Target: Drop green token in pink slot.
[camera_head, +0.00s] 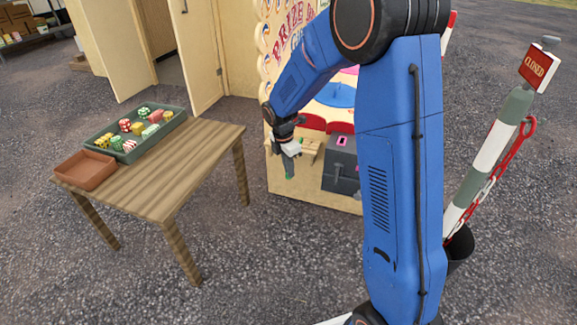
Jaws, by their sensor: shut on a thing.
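My gripper (289,172) hangs fingers-down left of the dark grey box (341,172), in front of the pale booth front. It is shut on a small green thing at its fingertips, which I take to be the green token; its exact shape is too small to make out. The pink slot (342,141) is a small pink-rimmed patch on top of the dark box. The gripper is apart from the box, and the slot shows clear of it.
A striped post (490,150) with a red chain and a closed sign stands right. Open gravel lies in front.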

